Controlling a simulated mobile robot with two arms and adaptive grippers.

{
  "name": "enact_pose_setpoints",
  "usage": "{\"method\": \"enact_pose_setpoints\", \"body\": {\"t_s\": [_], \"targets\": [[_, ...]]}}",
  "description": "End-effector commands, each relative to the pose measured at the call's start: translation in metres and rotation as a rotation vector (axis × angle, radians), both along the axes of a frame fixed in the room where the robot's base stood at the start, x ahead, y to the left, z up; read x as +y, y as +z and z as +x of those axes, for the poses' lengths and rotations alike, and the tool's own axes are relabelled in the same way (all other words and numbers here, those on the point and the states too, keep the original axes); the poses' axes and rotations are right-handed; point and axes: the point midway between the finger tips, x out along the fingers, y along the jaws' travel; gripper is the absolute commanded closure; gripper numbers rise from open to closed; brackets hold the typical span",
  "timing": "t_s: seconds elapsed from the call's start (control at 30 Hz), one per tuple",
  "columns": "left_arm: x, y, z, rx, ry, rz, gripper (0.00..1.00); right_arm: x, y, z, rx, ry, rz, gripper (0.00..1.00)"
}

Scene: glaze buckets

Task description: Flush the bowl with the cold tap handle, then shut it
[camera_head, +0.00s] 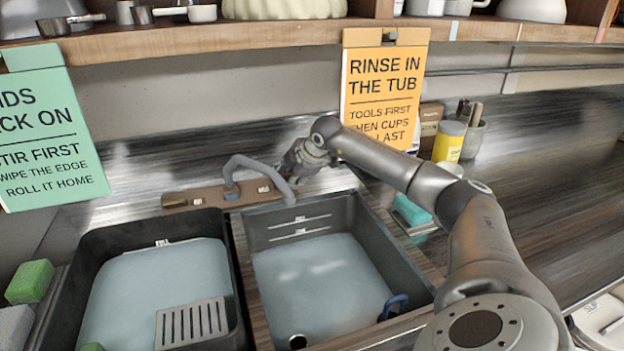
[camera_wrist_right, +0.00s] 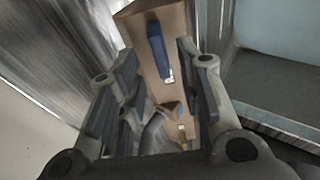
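The blue cold tap handle (camera_wrist_right: 157,50) sits on a wooden tap board (camera_wrist_right: 145,20) in the right wrist view. It appears just beyond and between the fingertips of my right gripper (camera_wrist_right: 160,84); I cannot tell whether they touch it. That gripper (camera_head: 294,170) is open and empty, and in the head view it hides the handle. The grey spout (camera_head: 262,168) arches from the board towards the right sink bowl (camera_head: 408,280). No stream shows from the spout. The right bowl has a pale blue-grey floor and a dark drain hole (camera_head: 298,342). My left gripper is not in view.
A dark left basin (camera_head: 62,305) holds a slotted grey plate (camera_head: 190,323). An orange sign (camera_head: 385,80) and a shelf (camera_head: 210,40) are behind. A yellow tin (camera_head: 449,141) stands right.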

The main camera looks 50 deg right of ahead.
Motion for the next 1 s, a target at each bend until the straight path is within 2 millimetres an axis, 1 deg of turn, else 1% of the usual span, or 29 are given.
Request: {"method": "enact_pose_setpoints", "body": {"t_s": [0.03, 0.1, 0.3, 0.5, 0.73, 0.9, 1.0], "targets": [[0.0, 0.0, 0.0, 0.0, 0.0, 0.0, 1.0, -0.001, -0.004, -0.011, 0.008, -0.001, -0.005, 0.67], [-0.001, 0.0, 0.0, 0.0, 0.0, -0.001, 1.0, 0.0, -0.004, -0.023, 0.008, -0.001, -0.005, 0.67], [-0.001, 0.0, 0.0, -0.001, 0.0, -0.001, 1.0, 0.004, -0.004, -0.056, 0.009, 0.0, -0.007, 0.67], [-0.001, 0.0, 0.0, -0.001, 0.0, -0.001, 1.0, 0.008, -0.003, -0.085, 0.008, 0.001, -0.008, 0.67], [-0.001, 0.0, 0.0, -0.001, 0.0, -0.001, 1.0, 0.011, -0.003, -0.108, 0.005, 0.0, -0.004, 0.67], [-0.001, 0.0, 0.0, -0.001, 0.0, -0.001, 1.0, 0.013, -0.003, -0.116, 0.005, 0.0, -0.001, 0.67], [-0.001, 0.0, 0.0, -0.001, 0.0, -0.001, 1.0, 0.013, -0.003, -0.117, 0.004, 0.001, 0.0, 0.67]]}}
